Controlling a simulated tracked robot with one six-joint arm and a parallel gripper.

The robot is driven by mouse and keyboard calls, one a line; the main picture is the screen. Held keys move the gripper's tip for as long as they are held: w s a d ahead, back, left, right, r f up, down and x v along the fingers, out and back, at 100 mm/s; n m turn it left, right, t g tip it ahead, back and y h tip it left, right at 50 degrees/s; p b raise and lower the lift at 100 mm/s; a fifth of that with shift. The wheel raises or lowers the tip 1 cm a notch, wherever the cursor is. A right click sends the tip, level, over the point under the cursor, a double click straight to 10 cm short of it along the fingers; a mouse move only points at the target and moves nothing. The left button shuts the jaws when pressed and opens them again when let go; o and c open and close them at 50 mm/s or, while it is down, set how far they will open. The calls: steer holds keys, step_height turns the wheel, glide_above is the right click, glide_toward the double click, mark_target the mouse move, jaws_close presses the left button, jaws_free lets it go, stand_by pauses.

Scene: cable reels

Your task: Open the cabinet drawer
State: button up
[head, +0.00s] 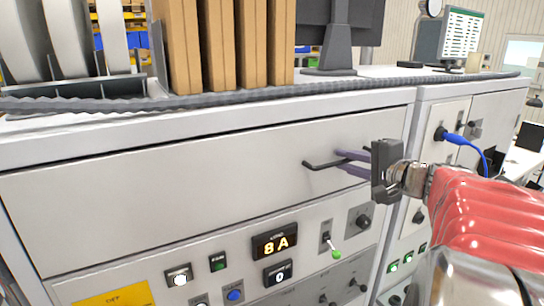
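The cabinet drawer (200,180) is a wide, pale grey front panel that looks flush with the cabinet. Its dark bar handle (318,165) is toward the panel's right side. My gripper (345,161) comes in from the right with its two purple-grey fingers pointing left at the handle. The fingers are at the handle's right part, one above the other, with a gap between them. The handle's right part is partly hidden by the fingers. I cannot tell whether they touch it.
Below the drawer is a control panel with an orange display (275,244), knobs and a green-tipped lever (337,254). Brown boards (220,45) and a monitor stand (338,50) are on the cabinet top. A blue cable (470,142) hangs from the right-hand cabinet.

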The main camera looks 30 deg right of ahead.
steer(key=shift+c, duration=0.2)
jaws_close()
